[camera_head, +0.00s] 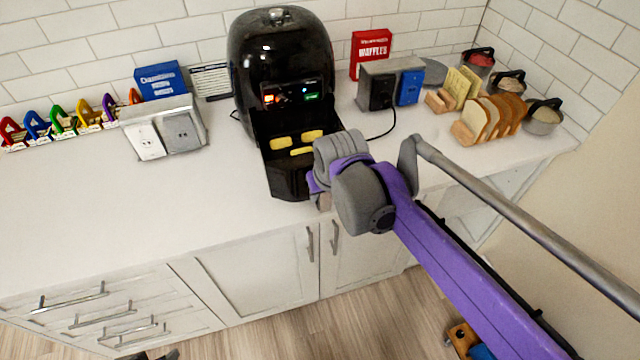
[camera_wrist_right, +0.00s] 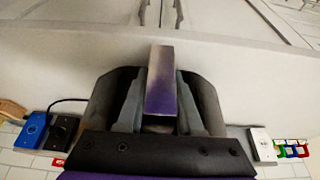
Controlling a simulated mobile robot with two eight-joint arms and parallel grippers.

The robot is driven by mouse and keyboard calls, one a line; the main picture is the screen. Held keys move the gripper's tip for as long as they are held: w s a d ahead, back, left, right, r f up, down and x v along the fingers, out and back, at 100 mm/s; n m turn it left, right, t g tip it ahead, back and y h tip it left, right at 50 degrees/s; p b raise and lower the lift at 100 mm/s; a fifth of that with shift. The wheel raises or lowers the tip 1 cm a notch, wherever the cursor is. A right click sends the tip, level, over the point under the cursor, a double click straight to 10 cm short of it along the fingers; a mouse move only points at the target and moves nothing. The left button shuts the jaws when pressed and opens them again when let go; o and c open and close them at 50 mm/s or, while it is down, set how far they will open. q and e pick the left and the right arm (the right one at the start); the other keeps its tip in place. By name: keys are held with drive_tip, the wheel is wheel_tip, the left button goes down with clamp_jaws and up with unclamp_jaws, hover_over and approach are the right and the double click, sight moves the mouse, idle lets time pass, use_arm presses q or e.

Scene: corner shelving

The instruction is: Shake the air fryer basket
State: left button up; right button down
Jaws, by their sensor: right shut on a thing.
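The black air fryer (camera_head: 282,60) stands on the counter against the tiled wall, its small front lights lit. Its basket (camera_head: 287,185) is pulled out toward me, open at the top, with a few yellow pieces of food (camera_head: 300,142) inside. My right gripper (camera_head: 322,190) is at the basket's front right end, mostly hidden behind its own wrist. In the right wrist view, its fingers (camera_wrist_right: 160,105) are closed on a bar with a grey and purplish face (camera_wrist_right: 160,75), which appears to be the basket handle. My left gripper is not in view.
A double outlet box (camera_head: 165,135) and coloured holders (camera_head: 65,122) stand at left. Another outlet box (camera_head: 390,85), a red waffle box (camera_head: 371,54), bread slices (camera_head: 492,115) and pots (camera_head: 543,117) stand at right. The left front counter (camera_head: 90,220) is clear.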

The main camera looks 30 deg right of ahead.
drive_tip(key=c, duration=0.6)
unclamp_jaws()
drive_tip(key=shift+o, duration=0.2)
drive_tip(key=d+p+v, duration=0.1)
drive_tip(key=v, duration=1)
drive_tip(key=shift+a, duration=0.5)
drive_tip(key=shift+f, duration=0.1)
